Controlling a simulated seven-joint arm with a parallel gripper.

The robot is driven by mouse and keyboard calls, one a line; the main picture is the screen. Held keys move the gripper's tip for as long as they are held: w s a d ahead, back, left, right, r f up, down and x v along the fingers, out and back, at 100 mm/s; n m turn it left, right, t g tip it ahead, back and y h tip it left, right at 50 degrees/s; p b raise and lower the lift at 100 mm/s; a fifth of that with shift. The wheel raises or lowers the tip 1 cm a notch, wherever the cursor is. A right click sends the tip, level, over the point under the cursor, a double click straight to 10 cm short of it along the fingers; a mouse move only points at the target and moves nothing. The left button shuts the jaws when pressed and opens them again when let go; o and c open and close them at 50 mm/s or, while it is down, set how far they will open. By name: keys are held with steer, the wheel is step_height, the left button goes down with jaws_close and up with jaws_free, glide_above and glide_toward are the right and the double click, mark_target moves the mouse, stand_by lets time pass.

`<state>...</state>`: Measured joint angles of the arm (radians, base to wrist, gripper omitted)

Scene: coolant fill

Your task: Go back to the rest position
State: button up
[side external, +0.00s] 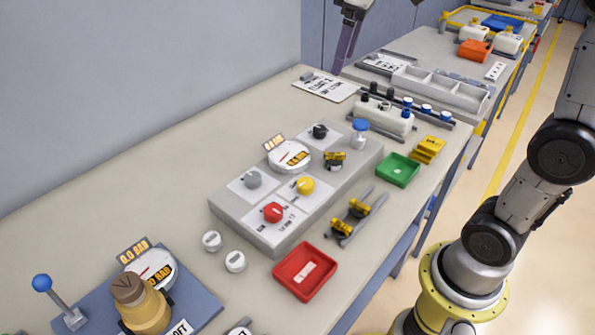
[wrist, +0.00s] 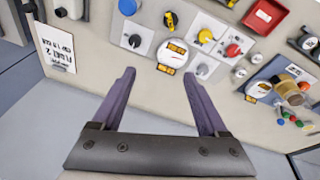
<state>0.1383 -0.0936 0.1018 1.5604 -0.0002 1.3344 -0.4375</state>
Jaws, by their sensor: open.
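My gripper (wrist: 158,74) shows in the wrist view with its two purple fingers apart and nothing between them. The pale bench top (wrist: 75,110) lies beyond the fingers. In the side external view one purple finger of my gripper (side external: 346,48) shows at the top edge, above the back of the bench, and the rest of the gripper is cut off. A grey control panel (side external: 236,219) with red, yellow, grey and black knobs and a round gauge (side external: 289,155) stands mid-bench, apart from the gripper. The gauge also shows in the wrist view (wrist: 172,55).
A printed sheet (side external: 327,87) lies near the gripper. A red tray (side external: 305,272), a green tray (side external: 398,170) and yellow-and-black parts on rails (side external: 352,217) are along the front. A blue gauge board (side external: 190,292) with a brass fitting is lower left. The back-left bench is clear.

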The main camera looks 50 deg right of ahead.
steer(key=s+a+f+t, duration=0.1)
steer(key=s+a, duration=0.1)
steer(key=s, duration=0.5)
steer(key=s+a+f+t, duration=0.1)
steer(key=s+a+f, duration=0.1)
steer(key=s, duration=0.4)
steer(key=s+f+m, duration=0.3)
steer(key=s+f, duration=0.2)
steer(key=f, duration=0.3)
steer(key=shift+s+a+t, duration=0.4)
steer(key=shift+a, duration=0.05)
steer(key=shift+f, duration=0.1)
